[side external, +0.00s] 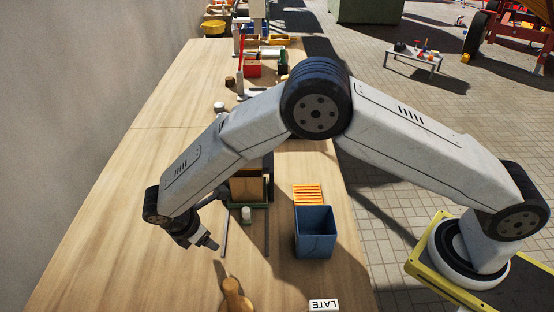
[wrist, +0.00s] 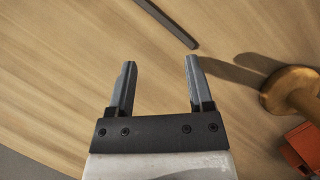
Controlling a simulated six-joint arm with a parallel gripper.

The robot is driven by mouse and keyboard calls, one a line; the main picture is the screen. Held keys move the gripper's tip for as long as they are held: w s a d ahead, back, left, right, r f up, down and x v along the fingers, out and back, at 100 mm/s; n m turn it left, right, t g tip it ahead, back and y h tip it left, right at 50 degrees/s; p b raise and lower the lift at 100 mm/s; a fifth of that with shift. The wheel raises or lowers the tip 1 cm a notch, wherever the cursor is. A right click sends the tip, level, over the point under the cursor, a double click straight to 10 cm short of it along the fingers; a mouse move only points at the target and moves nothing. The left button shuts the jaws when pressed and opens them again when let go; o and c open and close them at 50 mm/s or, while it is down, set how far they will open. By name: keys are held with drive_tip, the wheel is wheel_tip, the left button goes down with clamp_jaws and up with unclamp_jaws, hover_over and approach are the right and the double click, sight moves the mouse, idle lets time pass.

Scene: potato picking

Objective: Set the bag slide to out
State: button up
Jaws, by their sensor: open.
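What looks like the bag slide is a green tray (side external: 262,205) bearing a brown bag or box (side external: 247,190). It lies on the bench between two dark rails, partly hidden behind my arm. The left rail (side external: 225,236) and right rail (side external: 267,236) run towards the camera, with bare bench between them. A small white cylinder (side external: 246,214) stands at the tray's near edge. My gripper (side external: 214,246) is just left of the left rail's near end, apart from the tray. In the wrist view my gripper (wrist: 160,62) is open and empty, with a dark bar (wrist: 170,24) beyond its fingers.
A blue bin (side external: 315,232) stands right of the rails, with an orange slatted piece (side external: 308,194) behind it. A wooden, round-topped object (side external: 232,292) stands near my gripper, and a LATE sign (side external: 324,305) lies at the front. The bench's left side is clear.

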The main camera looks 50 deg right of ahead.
sight(244, 209)
drive_tip(key=d, duration=1.2)
drive_tip(key=shift+d+f, duration=0.2)
drive_tip(key=shift+f, duration=0.3)
clamp_jaws()
drive_tip(key=shift+a, duration=0.1)
idle(1.0)
